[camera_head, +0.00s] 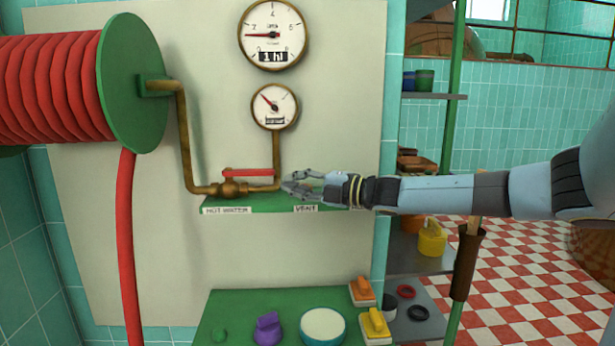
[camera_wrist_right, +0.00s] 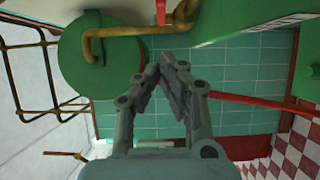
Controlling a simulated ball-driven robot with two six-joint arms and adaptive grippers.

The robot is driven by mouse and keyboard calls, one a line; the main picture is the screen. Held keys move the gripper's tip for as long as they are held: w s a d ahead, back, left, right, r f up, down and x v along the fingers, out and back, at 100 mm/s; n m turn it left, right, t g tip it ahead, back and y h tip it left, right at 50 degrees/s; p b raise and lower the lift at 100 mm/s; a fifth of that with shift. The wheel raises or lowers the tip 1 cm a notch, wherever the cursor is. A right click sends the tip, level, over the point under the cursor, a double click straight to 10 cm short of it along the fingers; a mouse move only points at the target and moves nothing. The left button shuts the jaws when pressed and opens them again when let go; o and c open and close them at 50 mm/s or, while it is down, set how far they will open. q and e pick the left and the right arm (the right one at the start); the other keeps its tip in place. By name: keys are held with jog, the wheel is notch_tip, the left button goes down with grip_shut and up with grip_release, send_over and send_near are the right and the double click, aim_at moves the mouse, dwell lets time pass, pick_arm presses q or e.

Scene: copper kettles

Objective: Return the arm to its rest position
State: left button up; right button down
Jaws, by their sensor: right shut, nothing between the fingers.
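My right arm (camera_head: 450,193) reaches in from the right in the head view, stretched out level toward the wall panel. Its gripper (camera_head: 300,186) is at the right end of the red valve lever (camera_head: 247,172), just above the green shelf; I cannot tell whether it touches the lever or pipe. In the right wrist view the gripper fingers (camera_wrist_right: 163,72) come together at their tips with nothing between them. The red lever lies level along the brass pipe (camera_head: 232,188). My left gripper is in neither view.
The green shelf (camera_head: 270,204) with labels is under the gripper. Two gauges (camera_head: 273,34) hang above it. A red hose reel (camera_head: 130,85) is at the left. A green console (camera_head: 240,300) with several knobs and switches is below. A green post (camera_head: 452,90) stands behind my right arm.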

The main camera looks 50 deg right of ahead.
jog(key=v, duration=0.1)
jog(key=p+v, duration=0.1)
jog(key=shift+s+d, duration=0.3)
jog(key=shift+d, duration=0.15)
